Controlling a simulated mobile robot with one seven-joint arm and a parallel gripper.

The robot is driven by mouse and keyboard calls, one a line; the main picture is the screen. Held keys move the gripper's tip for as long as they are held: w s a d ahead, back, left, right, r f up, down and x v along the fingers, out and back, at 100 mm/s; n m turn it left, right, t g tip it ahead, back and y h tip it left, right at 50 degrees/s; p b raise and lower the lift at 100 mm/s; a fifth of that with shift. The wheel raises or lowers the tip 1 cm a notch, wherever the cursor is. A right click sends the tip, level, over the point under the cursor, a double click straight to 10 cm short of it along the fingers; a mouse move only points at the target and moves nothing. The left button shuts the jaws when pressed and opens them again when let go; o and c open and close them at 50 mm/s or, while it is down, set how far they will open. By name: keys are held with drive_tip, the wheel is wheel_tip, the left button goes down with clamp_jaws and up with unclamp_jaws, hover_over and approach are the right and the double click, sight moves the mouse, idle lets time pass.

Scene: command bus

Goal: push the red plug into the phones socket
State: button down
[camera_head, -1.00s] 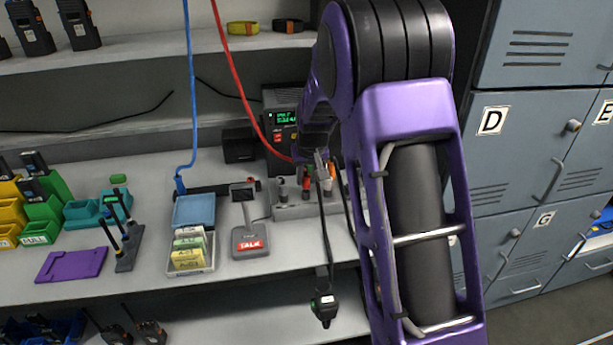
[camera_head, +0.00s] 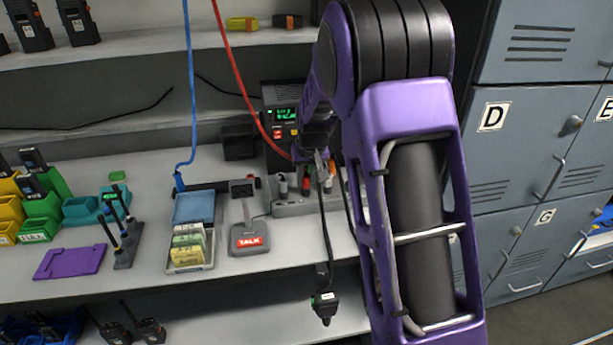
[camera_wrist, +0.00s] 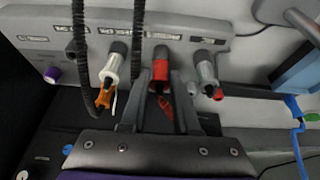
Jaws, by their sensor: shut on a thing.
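The red plug (camera_wrist: 160,72) is in the middle of the wrist view, between the two fingers of my gripper (camera_wrist: 159,82), which is shut on it. Its far end meets a dark collar (camera_wrist: 160,51) on the grey socket panel (camera_wrist: 110,30). I cannot tell how deep it sits. The labels above the sockets are too small to read, so I cannot tell which is phones. In the head view my gripper (camera_head: 320,168) is over the panel (camera_head: 289,208), with red (camera_head: 306,181) showing beside it. My arm hides part of the panel.
A white and orange plug (camera_wrist: 112,68) stands left of my fingers, and a grey and red plug (camera_wrist: 207,73) stands right. Dark cables (camera_wrist: 138,50) hang close by. A talk microphone (camera_head: 248,236) and a card tray (camera_head: 190,266) stand left of the panel.

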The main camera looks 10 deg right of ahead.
drive_tip(key=shift+f, duration=0.3)
idle(0.6)
drive_tip(key=c, duration=0.6)
unclamp_jaws()
drive_tip(key=shift+o, duration=0.2)
drive_tip(key=shift+r, duration=0.1)
drive_tip(key=shift+r+p, duration=2.45)
drive_tip(key=shift+r, duration=1.5)
